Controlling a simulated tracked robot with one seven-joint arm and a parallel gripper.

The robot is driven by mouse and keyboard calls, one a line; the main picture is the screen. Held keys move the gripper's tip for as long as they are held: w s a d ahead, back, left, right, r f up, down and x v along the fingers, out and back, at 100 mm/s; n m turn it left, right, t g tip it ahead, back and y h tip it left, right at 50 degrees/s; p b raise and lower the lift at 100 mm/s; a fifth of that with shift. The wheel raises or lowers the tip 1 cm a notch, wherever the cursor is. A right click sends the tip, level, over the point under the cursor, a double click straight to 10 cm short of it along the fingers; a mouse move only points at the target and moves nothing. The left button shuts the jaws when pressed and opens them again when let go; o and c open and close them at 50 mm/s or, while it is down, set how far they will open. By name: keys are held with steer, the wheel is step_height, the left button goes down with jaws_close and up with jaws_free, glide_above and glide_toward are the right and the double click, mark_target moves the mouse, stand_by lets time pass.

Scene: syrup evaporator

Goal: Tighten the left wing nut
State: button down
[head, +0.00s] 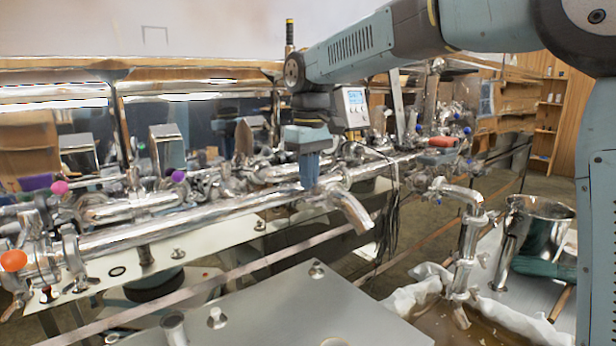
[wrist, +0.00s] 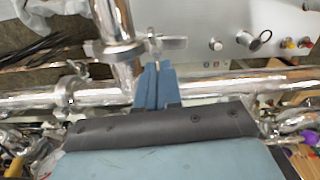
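My gripper (wrist: 157,68) has its two blue fingers close together, with only a thin sliver of metal between their tips. It looks shut on part of a silver wing nut (wrist: 174,43), on the clamp (wrist: 122,50) around a pipe. The wing nut's other parts stick out past the fingertips. In the head view my gripper (head: 309,183) points down at the pipework beside the bent spout (head: 349,208); the nut is hidden there. Another clamp with a wing nut (wrist: 68,92) sits on the pipe to the left. I cannot tell from the frames which nut is the left one.
A long steel pipe (head: 190,225) runs close beside my gripper. Dark cables (head: 392,205) hang to its right. A flat metal cover (head: 290,310) lies in front and below. A steel pot (head: 540,228) stands at the right. Other pipes and valves crowd the back.

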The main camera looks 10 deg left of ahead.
steer(key=shift+w, duration=0.1)
stand_by(0.4)
steer(key=c, duration=1.3)
jaws_free()
step_height(320, 180, up, 14)
steer(key=shift+f, duration=0.2)
steer(key=shift+w, duration=0.1)
